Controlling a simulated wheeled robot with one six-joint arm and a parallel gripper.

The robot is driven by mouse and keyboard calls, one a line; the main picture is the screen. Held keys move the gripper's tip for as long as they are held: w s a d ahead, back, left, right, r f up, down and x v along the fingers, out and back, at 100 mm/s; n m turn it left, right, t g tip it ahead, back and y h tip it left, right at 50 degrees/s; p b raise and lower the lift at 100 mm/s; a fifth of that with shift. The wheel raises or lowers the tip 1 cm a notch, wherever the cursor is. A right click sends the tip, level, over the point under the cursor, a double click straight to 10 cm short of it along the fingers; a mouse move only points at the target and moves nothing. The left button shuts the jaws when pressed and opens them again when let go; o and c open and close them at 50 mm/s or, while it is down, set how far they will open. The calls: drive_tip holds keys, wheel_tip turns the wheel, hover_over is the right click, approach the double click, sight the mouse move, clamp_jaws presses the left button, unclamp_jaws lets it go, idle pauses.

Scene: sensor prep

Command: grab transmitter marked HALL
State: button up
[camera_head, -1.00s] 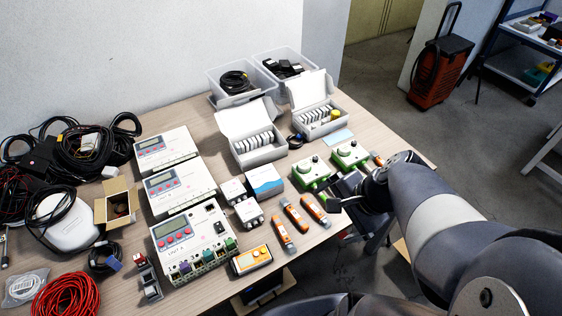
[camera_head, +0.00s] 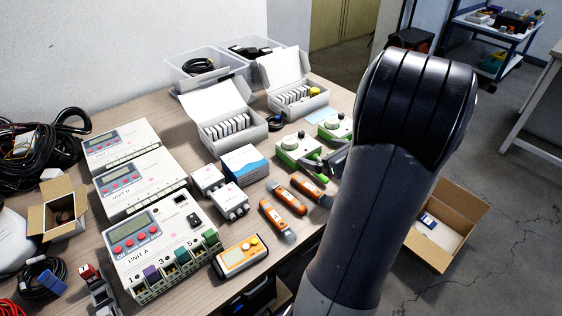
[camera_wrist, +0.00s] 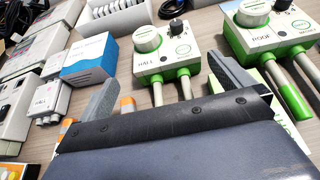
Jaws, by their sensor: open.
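A white-and-green unit with a round knob, marked HALL (camera_wrist: 160,52), lies ahead of my gripper in the wrist view; two pale rods run from it towards me. It appears to be the nearer green unit (camera_head: 296,147) in the head view. A small white box with stubby fittings (camera_wrist: 48,99), on the left in the wrist view, also reads HALL. My gripper (camera_wrist: 162,76) is open and empty, its fingers spread to either side of the green HALL unit's rods. In the head view my gripper (camera_head: 325,165) is partly hidden behind my arm.
A similar green unit marked ROOF (camera_wrist: 262,38) is close to the right finger. A blue-and-white carton (camera_head: 246,164) and orange handheld tools (camera_head: 274,222) crowd the table. Unit A (camera_head: 160,250) stands left. An open cardboard box (camera_head: 440,250) is beyond the table's right edge.

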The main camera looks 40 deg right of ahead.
sight(299, 144)
drive_tip(key=x, duration=0.3)
drive_tip(key=b+x, duration=0.1)
drive_tip(key=x, duration=0.7)
drive_tip(key=shift+d+r, duration=0.2)
drive_tip(key=shift+d, duration=0.1)
drive_tip(key=c, duration=0.8)
